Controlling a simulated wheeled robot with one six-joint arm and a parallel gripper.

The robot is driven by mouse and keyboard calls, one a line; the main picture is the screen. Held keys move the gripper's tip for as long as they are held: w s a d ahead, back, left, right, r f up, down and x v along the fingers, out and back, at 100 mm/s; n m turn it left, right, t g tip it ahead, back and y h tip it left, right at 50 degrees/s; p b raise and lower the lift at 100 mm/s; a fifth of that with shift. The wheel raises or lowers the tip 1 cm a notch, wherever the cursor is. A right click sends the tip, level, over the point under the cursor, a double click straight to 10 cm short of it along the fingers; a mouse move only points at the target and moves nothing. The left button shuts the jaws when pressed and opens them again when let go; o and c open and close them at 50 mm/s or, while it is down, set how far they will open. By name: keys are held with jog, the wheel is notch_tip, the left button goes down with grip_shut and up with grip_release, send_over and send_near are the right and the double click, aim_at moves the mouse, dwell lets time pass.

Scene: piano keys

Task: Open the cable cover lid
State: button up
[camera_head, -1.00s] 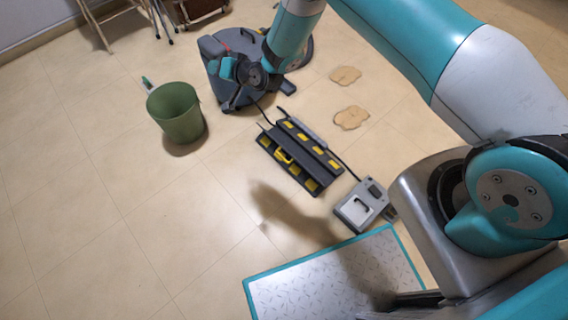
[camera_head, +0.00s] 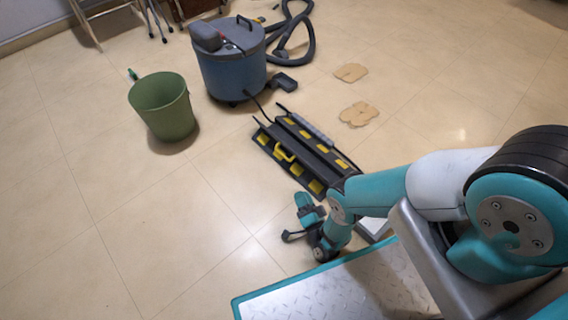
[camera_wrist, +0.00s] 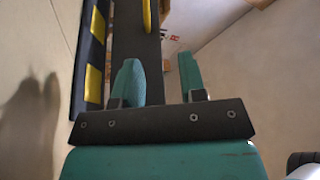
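The cable cover (camera_head: 318,160) is a long black floor ramp with yellow patches along both sides. A yellow handle (camera_head: 284,153) stands out on its dark middle strip, which looks like the lid; I cannot tell any gap under it. My gripper (camera_head: 302,218) is beside the cover's near end in the head view, apart from the handle. In the wrist view my gripper (camera_wrist: 160,80) has its two teal fingers spread with nothing between them. The cable cover (camera_wrist: 92,50) runs away beyond the fingers, with a yellow strip (camera_wrist: 147,14), probably the handle, at the top.
A blue vacuum cleaner (camera_head: 232,72) with a hose stands behind the cover, its cable running toward it. A green bucket (camera_head: 165,108) stands at the left. Flat tan patches (camera_head: 358,113) lie right of the cover. A grey box (camera_head: 372,228) is partly hidden by my arm. Left floor is clear.

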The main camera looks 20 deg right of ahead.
jog(key=b, duration=0.9)
send_near(284, 157)
jog(key=w, duration=0.2)
jog(key=shift+w+a+f, duration=0.1)
jog(key=shift+w+f, duration=0.15)
jog(key=shift+w, duration=0.05)
jog(key=b+x, duration=0.2)
jog(key=x, duration=0.4)
jog(key=shift+w+r+b, duration=0.25)
jog(key=shift+w+b, duration=0.1)
jog(key=shift+w, duration=0.25)
grip_shut()
